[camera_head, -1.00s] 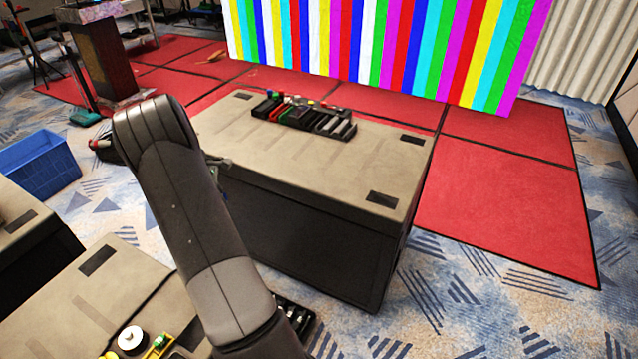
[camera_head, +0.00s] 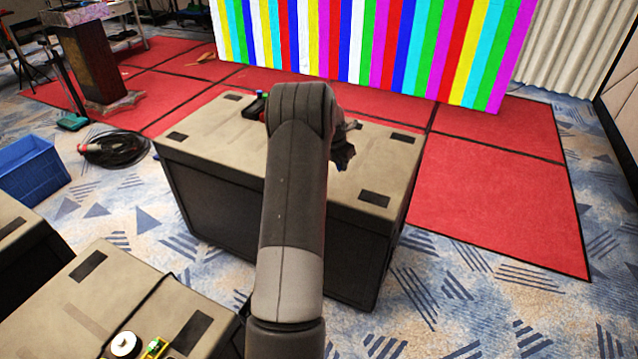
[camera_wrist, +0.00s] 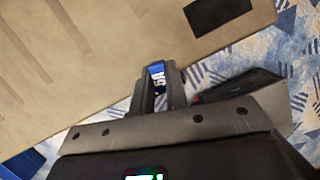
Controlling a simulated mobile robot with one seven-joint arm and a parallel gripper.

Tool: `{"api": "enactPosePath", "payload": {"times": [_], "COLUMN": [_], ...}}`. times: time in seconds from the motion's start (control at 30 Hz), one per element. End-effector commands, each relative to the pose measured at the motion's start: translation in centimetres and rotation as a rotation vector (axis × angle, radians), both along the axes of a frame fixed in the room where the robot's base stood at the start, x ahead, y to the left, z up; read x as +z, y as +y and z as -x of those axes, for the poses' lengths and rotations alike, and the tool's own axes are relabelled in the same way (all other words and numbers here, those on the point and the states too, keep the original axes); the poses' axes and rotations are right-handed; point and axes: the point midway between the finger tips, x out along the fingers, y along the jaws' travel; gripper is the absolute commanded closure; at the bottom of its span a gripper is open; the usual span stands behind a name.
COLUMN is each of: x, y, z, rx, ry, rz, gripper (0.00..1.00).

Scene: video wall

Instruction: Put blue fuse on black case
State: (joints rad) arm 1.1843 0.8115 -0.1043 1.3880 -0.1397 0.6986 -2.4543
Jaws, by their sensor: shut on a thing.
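The black case (camera_head: 215,207) stands mid-view in the head view, with black sides and a flat tan top. Its top (camera_wrist: 75,60) also fills the upper left of the wrist view. My gripper (camera_wrist: 158,85) is shut on the blue fuse (camera_wrist: 157,72), which has white lettering and sits between the fingertips. In the wrist view the fuse lies near the case top's edge, with patterned carpet below. Its height above the top cannot be told.
A dark tray of coloured parts (camera_head: 254,108) lies at the back of the case top, mostly hidden by my arm. Dark patches (camera_head: 374,198) mark the top's corners. Other cases (camera_head: 60,300) stand at the lower left. A blue crate (camera_head: 30,168) is at far left.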

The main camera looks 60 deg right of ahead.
Motion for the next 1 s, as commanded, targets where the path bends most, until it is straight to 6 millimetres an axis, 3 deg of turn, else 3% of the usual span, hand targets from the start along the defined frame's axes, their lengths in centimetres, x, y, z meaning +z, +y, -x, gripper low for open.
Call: {"api": "enactPosePath", "payload": {"times": [0.2,0.57,0.67,1.0], "x": [0.1,0.0,-0.7,-5.3], "y": [-1.1,-1.1,-1.2,-2.0], "z": [2.3,2.1,0.8,-6.6], "rx": [0.034,0.039,0.041,0.041], "ry": [0.000,0.000,0.001,0.001], "rz": [0.000,-0.001,-0.001,0.000], "gripper": [1.00,1.00,1.00,1.00]}}
